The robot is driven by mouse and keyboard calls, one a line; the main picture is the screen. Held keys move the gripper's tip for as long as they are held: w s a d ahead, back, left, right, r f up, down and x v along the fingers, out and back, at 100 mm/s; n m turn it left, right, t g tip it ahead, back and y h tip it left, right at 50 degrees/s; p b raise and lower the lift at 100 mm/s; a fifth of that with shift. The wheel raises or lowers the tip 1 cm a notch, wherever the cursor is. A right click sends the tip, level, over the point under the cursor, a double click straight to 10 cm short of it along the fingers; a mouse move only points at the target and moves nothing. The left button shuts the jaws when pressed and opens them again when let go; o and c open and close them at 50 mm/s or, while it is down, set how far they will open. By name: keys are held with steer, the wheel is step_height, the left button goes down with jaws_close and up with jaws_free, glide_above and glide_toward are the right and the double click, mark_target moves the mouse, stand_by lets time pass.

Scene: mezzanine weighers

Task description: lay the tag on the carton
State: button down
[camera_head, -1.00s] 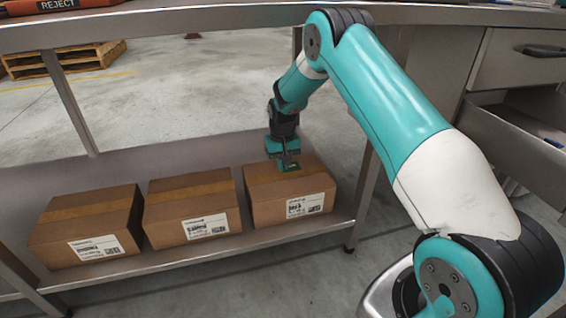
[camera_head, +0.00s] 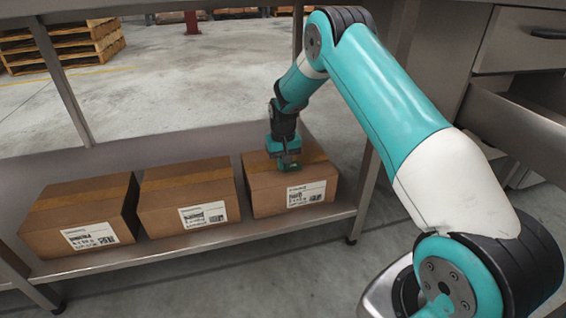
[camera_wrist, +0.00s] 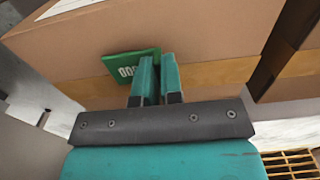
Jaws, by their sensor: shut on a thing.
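My gripper (camera_wrist: 163,80) is shut on a green tag (camera_wrist: 130,65) with white characters, which sticks out to the left of the fingers in the wrist view. In the head view my gripper (camera_head: 289,165) is at the top of the rightmost brown carton (camera_head: 262,201), near its front edge. The carton's top also shows in the wrist view (camera_wrist: 205,40), with a tape strip across it. The tag is very close to the carton top; I cannot tell whether it touches. In the head view the tag is mostly hidden by the gripper.
Two more labelled cartons, one in the middle (camera_head: 172,211) and one at left (camera_head: 70,216), stand beside it on the low metal shelf (camera_head: 140,258). A table edge runs above, with a leg (camera_head: 366,195) at right and an open drawer (camera_head: 520,125). Pallets (camera_head: 75,45) stand behind.

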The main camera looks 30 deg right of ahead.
steer(key=shift+f, duration=0.55)
steer(key=c, duration=1.2)
jaws_free()
steer(key=shift+r, duration=0.1)
